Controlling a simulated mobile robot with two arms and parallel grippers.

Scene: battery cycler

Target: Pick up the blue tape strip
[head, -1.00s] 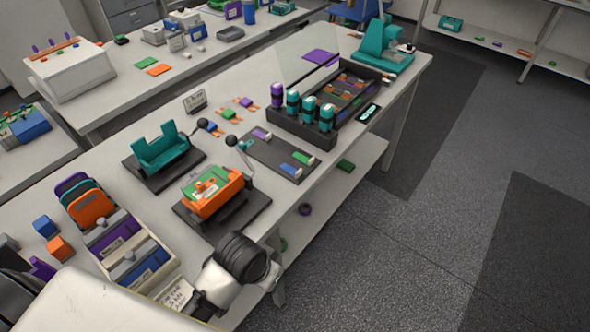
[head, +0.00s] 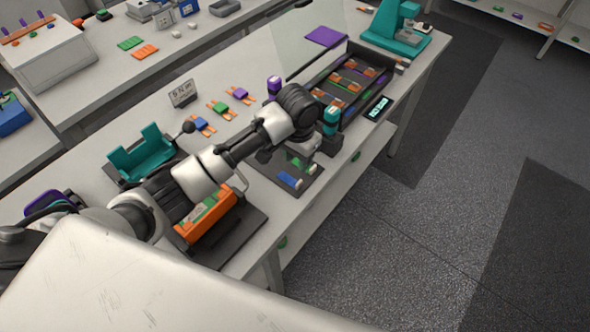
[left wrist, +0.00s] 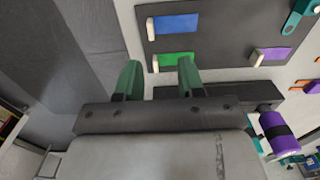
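The blue tape strip (head: 289,180) lies on a dark flat mat (head: 285,191) near the bench's front edge. It also shows near the top of the left wrist view (left wrist: 178,26), with a pale block at its left end. A green strip (left wrist: 175,58) lies beside it and a purple strip (left wrist: 272,55) is farther right. My left gripper (left wrist: 159,78) has its two green fingers apart with nothing held between them. The fingertips are near the green strip in that view, apart from the blue one. In the head view my left arm hides part of the mat. My right gripper is not in view.
A dark tray (head: 318,87) with orange-tabbed pieces stands behind, with a teal cylinder (head: 331,122) at its front. A teal cradle (head: 148,155) and an orange fixture (head: 210,222) stand left of the mat. Small tabbed pieces (head: 220,109) lie behind my arm.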

